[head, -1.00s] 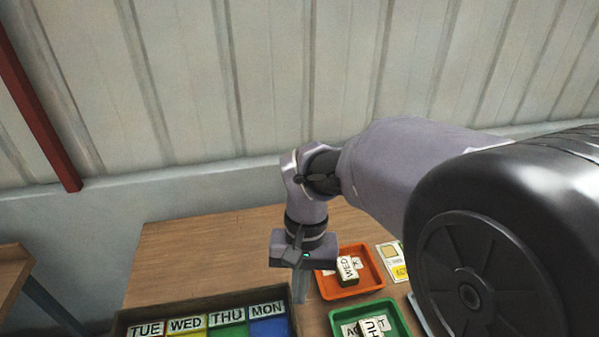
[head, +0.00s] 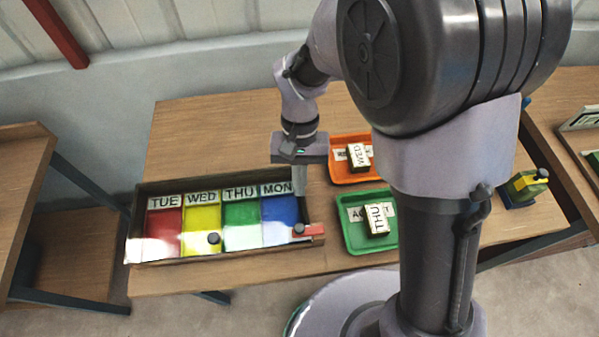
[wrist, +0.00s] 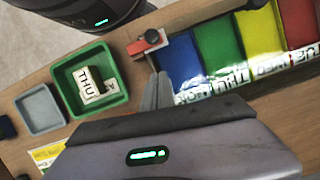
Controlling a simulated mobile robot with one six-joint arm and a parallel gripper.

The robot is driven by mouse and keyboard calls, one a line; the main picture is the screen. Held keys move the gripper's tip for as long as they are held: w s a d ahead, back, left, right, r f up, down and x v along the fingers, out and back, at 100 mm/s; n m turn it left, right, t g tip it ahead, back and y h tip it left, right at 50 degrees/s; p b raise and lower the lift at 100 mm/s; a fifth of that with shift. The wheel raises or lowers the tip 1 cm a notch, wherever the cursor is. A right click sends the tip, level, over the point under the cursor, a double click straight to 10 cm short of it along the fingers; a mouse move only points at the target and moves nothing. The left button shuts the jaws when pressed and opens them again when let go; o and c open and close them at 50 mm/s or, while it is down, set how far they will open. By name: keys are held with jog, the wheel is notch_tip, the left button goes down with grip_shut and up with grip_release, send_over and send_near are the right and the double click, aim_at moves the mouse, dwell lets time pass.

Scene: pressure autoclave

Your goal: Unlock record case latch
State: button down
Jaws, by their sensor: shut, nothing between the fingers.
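The record case (head: 136,225) is a long wooden box with red, yellow, green and blue compartments labelled TUE, WED, THU and MON. Its latch (head: 310,231) is a red bar with a black knob at the front right corner, by the blue compartment. The latch also shows at the top of the wrist view (wrist: 141,45). My gripper (head: 299,182) points down beside the case's back right corner, behind the latch and apart from it. Its fingers are shut and empty in the wrist view (wrist: 157,92). A second black knob (head: 214,238) sits at the case's front.
An orange tray (head: 345,180) with a WED block stands right of my gripper. A green tray (head: 350,244) with a THU block (head: 376,220) stands right of the latch. A blue-grey tray (wrist: 40,108) shows in the wrist view. The table behind the case is clear.

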aim_at(308, 229)
jog(key=shift+b+x, duration=0.3)
jog(key=shift+x, duration=0.9)
jog(key=shift+s+d+f+b, duration=0.15)
jog(key=shift+s+b, duration=0.35)
jog(key=shift+s, duration=1.4)
